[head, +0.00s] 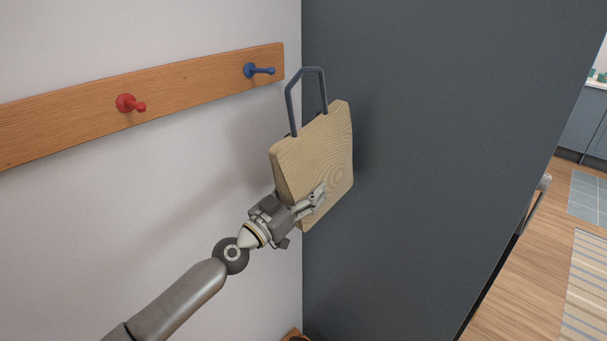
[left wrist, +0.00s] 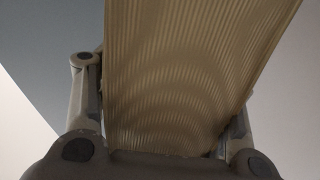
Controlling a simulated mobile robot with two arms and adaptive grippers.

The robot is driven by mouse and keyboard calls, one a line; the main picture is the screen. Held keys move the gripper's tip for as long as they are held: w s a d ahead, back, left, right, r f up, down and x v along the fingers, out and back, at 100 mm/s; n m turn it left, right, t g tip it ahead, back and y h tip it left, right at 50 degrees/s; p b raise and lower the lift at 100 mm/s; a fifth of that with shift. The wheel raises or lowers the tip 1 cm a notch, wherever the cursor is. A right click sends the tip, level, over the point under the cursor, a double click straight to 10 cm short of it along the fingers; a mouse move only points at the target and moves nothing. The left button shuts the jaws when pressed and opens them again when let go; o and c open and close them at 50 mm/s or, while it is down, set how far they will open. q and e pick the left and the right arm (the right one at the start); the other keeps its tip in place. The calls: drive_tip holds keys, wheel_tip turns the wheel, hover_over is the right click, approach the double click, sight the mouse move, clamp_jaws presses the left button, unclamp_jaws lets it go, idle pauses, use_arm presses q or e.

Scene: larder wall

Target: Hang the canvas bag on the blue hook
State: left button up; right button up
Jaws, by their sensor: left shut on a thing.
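The canvas bag (head: 322,150) is a flat beige block shape with a dark grey loop handle (head: 290,105) standing up from its top. My left gripper (head: 308,205) is shut on the lower part of the bag and holds it up in the air, slightly tilted. In the left wrist view the bag (left wrist: 190,70) fills the space between the two fingers. The blue hook (head: 258,70) sits at the right end of a wooden rail, up and left of the bag. The handle's top is level with the hook and to its right, apart from it in the picture. My right gripper is not in view.
The wooden rail (head: 200,92) on the pale wall also carries a red hook (head: 130,104) to the left. A tall dark grey panel (head: 430,130) stands right beside the bag. Wooden floor and a striped rug (head: 585,290) lie at the far right.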

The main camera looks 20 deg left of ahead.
use_arm(q)
drive_tip(key=w+a+b, duration=0.4)
drive_tip(key=a+b, duration=0.3)
drive_tip(key=a, duration=0.4)
drive_tip(key=shift+w+f+b, duration=0.3)
drive_tip(key=shift+w, duration=0.05)
idle(1.3)
drive_tip(key=shift+a, duration=0.1)
idle(0.6)
drive_tip(key=o, duration=1.4)
drive_tip(key=shift+f, duration=0.1)
